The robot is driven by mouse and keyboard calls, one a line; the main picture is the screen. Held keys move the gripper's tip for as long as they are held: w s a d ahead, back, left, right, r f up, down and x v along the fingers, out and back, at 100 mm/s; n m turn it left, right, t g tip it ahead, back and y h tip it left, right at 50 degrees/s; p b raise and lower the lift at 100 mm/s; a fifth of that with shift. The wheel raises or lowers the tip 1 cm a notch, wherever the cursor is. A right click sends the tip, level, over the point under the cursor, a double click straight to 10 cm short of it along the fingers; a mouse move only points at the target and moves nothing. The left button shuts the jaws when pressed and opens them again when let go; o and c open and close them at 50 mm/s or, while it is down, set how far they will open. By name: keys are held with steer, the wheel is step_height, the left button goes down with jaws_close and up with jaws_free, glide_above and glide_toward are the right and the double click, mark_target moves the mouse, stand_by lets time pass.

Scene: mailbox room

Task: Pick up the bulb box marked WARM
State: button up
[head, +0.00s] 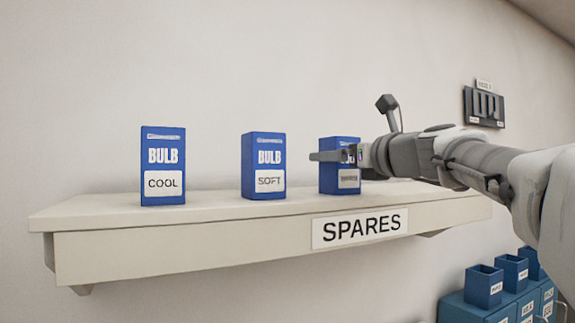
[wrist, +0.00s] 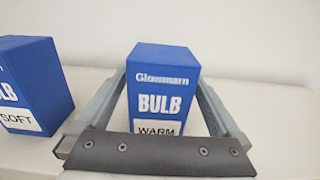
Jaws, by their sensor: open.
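The blue bulb box marked WARM (wrist: 165,98) stands upright in the wrist view, with its label partly cut off by the dark bar of my gripper. In the head view it is the rightmost box (head: 338,180) on the shelf, partly hidden behind my gripper (head: 334,156), and its label is too small to read. My gripper (wrist: 162,88) is open, with one finger on each side of the WARM box. I cannot tell whether either finger touches it. The box rests on the shelf.
The SOFT box (head: 263,165) stands to the left of the WARM box; it also shows in the wrist view (wrist: 32,85). The COOL box (head: 163,165) is farther left. The pale shelf (head: 200,240) bears a SPARES sign (head: 360,228). Blue bins (head: 484,287) are at lower right.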

steer(key=shift+c, duration=0.2)
steer(key=c, duration=1.2)
steer(key=shift+c, duration=0.5)
steer(key=shift+r, duration=0.1)
